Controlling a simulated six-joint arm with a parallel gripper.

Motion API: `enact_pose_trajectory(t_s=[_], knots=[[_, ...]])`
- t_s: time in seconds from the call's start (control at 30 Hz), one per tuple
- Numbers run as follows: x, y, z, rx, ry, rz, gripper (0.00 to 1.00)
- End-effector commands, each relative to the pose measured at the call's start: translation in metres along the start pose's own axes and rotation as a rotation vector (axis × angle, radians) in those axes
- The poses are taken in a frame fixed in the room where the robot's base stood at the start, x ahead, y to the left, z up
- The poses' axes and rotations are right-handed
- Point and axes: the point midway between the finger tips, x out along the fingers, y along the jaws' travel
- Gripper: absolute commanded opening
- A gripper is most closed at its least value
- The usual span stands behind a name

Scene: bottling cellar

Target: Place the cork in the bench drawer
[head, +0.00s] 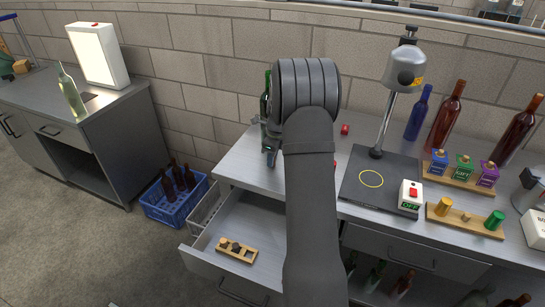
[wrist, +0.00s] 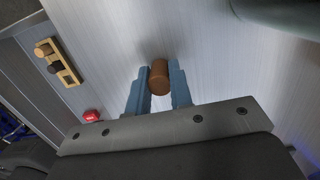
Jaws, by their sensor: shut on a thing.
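In the wrist view a brown cork (wrist: 159,79) sits between the two blue fingers of my gripper (wrist: 158,92). The fingers are shut on it, over a brushed-metal surface. In the head view the bench drawer (head: 255,222) is pulled open at the front left of the bench. A small wooden rack (head: 237,250) with light and dark pegs or stoppers lies in it. The rack also shows at upper left in the wrist view (wrist: 66,73). My arm covers the middle of the head view and hides the cork there.
A green bottle (head: 264,106) stands behind my arm. A lamp stand (head: 377,153), a switch box (head: 411,195) and wooden racks (head: 465,219) occupy the bench's right side. Tall bottles (head: 445,115) stand at the back. A blue crate (head: 170,206) is on the floor left of the drawer.

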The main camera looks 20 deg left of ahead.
Motion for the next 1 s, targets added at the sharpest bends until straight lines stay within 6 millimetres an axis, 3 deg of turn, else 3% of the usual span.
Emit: enact_pose_trajectory(t_s=[0.17, 0.2, 0.3, 0.67, 0.87, 1.0], knots=[[0.006, 0.000, -0.001, 0.000, 0.001, 0.001, 0.00], [0.005, 0.000, -0.001, 0.000, 0.000, 0.001, 0.27], [0.005, 0.000, -0.001, 0.000, 0.000, 0.000, 0.41], [-0.002, 0.000, 0.000, 0.000, -0.001, -0.001, 0.41], [-0.036, 0.003, -0.001, 0.000, -0.003, -0.003, 0.41], [-0.070, 0.007, -0.001, 0.000, -0.003, -0.005, 0.41]])
